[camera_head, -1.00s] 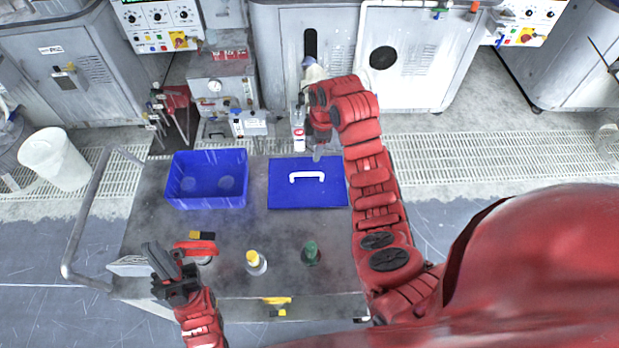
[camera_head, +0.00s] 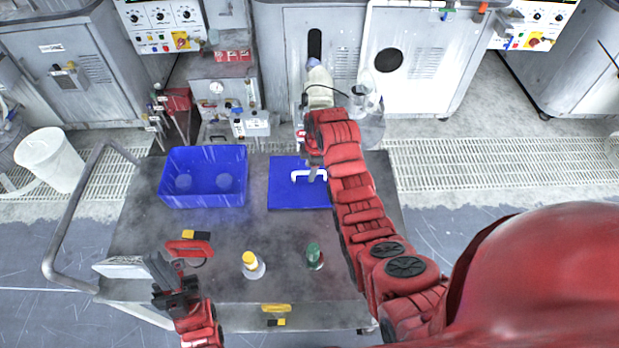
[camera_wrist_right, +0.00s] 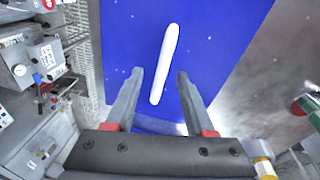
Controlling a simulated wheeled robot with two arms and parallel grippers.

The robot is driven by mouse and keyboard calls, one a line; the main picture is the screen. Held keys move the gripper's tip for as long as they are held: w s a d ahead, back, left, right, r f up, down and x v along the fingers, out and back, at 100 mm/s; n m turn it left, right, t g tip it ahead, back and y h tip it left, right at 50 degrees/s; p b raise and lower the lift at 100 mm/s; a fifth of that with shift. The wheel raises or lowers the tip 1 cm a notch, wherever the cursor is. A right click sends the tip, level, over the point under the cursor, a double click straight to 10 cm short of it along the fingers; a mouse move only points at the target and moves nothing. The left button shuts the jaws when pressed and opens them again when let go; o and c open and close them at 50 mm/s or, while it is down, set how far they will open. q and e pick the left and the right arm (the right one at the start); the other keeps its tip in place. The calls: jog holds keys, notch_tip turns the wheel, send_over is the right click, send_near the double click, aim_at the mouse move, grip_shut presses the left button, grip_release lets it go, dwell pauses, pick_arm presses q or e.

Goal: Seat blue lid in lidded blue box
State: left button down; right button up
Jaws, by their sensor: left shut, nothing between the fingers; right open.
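The blue lid (camera_head: 284,196) lies flat on the cart, with a white handle (camera_head: 297,175) on top. The open blue box (camera_head: 203,196) stands to its left with its inside visible. My right gripper (camera_head: 312,174) is over the right part of the lid, close to the handle. In the right wrist view my right gripper (camera_wrist_right: 156,88) is open, and the handle (camera_wrist_right: 165,62) runs lengthwise between and beyond its fingertips. The blue lid (camera_wrist_right: 215,45) fills the middle of that view. My left gripper (camera_head: 160,270) is shut and empty near the cart's front left.
The grey cart (camera_head: 215,235) also carries a red-handled tool (camera_head: 190,248), a yellow-capped bottle (camera_head: 251,264) and a green-capped bottle (camera_head: 314,257). A valve panel (camera_head: 250,122) stands behind the box.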

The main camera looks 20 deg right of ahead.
jog(key=shift+w+a+f, duration=0.1)
jog(key=shift+w+f, duration=0.1)
jog(key=shift+f, duration=1)
jog(key=shift+f, duration=0.15)
grip_shut()
dwell(0.9)
